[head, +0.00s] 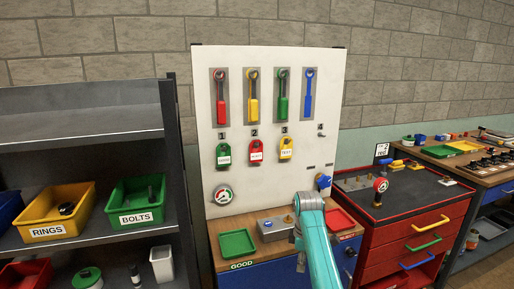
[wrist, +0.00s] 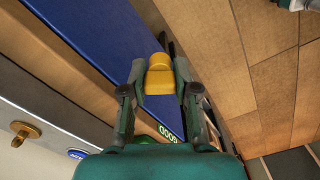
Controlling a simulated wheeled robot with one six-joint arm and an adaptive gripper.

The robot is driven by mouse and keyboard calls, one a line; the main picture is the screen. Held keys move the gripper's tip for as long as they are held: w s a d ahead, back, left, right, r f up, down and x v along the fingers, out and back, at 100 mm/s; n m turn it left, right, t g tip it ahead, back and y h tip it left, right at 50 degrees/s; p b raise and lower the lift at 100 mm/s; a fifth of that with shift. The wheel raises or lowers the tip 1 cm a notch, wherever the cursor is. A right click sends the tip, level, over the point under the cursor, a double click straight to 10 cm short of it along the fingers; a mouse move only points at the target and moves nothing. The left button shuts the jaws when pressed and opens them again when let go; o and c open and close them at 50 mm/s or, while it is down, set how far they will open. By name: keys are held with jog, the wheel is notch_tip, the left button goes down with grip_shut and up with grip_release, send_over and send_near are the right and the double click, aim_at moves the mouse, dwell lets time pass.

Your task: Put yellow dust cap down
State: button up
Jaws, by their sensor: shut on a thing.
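The yellow dust cap (wrist: 159,72) is between the two fingers of my gripper (wrist: 159,88) in the wrist view. The fingers are shut on it from both sides. Behind the cap are the blue front of the workbench (wrist: 85,28) and the wooden floor. The cap looks clear of any surface. In the head view my teal arm reaches over the front of the bench, and I cannot make out the fingers or the cap there.
A white tool board (head: 270,180) stands behind. Shelves with bins (head: 136,202) are left; a red drawer cabinet (head: 415,235) is right.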

jog(key=s+d+f+m, duration=0.2)
jog(key=s+f+m, duration=0.5)
jog(key=s+f, duration=0.5)
jog(key=s+d+f+m, duration=0.2)
jog(key=s+f+m, duration=0.6)
jog(key=s+f, duration=0.4)
jog(key=shift+s+f, duration=0.4)
jog(key=shift+s, duration=0.3)
jog(key=shift+w, duration=0.1)
